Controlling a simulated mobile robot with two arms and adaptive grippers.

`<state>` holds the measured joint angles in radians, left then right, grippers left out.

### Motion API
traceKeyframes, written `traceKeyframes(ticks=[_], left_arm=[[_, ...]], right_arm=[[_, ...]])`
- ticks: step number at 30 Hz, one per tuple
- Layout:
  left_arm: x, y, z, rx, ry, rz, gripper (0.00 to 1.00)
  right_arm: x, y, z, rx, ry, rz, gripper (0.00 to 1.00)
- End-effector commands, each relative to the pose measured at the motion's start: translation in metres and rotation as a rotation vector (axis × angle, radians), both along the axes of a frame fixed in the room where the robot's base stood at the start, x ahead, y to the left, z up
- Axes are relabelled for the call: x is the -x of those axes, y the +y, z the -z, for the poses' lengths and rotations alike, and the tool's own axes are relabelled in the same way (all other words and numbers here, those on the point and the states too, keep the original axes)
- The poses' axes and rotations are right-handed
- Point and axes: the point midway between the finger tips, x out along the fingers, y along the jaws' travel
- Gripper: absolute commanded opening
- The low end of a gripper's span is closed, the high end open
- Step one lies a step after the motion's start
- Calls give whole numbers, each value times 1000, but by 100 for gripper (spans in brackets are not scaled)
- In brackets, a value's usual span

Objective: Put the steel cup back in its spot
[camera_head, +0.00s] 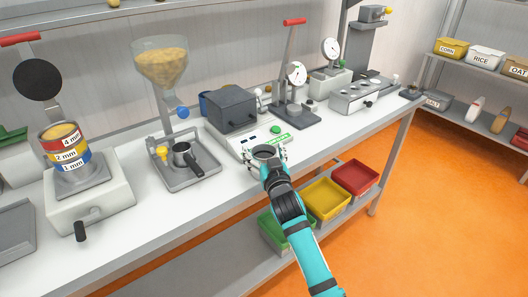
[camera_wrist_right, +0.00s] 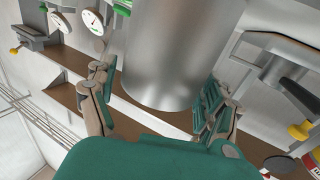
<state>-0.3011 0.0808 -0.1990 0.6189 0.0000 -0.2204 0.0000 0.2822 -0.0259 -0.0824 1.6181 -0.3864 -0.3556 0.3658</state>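The steel cup (camera_head: 264,149) is at the counter's front, just before the flat scale. It also fills the middle of the right wrist view (camera_wrist_right: 175,60) as a plain grey cylinder. My right gripper (camera_head: 267,157) reaches it from the front, fingers on both sides of its wall. My left gripper is not in view.
The pale scale (camera_head: 240,146) with a dark box (camera_head: 231,108) stands right behind the cup. A small dark pot (camera_head: 183,155) sits on a tray to the left, below a grain hopper (camera_head: 161,62). A red-handled press (camera_head: 294,112) stands to the right. Coloured bins (camera_head: 326,198) are below.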

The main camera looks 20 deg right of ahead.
Motion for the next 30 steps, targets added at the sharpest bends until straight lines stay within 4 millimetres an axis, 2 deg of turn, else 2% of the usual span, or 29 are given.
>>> traceKeyframes(ticks=[11, 13, 17, 24, 30], left_arm=[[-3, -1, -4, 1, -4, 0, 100], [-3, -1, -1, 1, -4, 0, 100], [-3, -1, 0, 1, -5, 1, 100], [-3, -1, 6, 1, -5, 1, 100], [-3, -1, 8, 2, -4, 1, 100]], right_arm=[[0, 0, -6, 0, -2, 0, 91], [7, 1, -2, 0, 1, 0, 91], [28, 1, -1, -1, 1, 0, 91], [81, 4, -1, -2, 0, 0, 91], [110, 5, -2, -1, 1, -1, 91]])
